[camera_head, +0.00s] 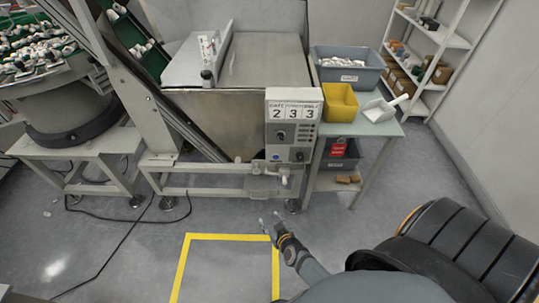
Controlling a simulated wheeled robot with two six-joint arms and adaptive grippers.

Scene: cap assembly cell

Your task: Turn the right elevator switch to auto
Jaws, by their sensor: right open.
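A grey control box (292,128) hangs on the front of the metal hopper machine (262,65). Its top carries a panel with the digits 2 3 3 (294,111). Small dark and blue controls sit below the digits, including a dark knob (300,156) at the lower right and a blue one (277,157) at the lower left. Their labels and switch positions are too small to read. My right gripper (269,219) is open and empty, over the floor below the box and apart from it. My left gripper is out of view.
A table (384,127) right of the box holds a grey bin (349,73), a yellow bin (340,102) and a white scoop (384,106). White shelves (457,41) stand at the back right. Yellow tape (229,236) marks the clear floor in front; a dark cable (120,245) lies left.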

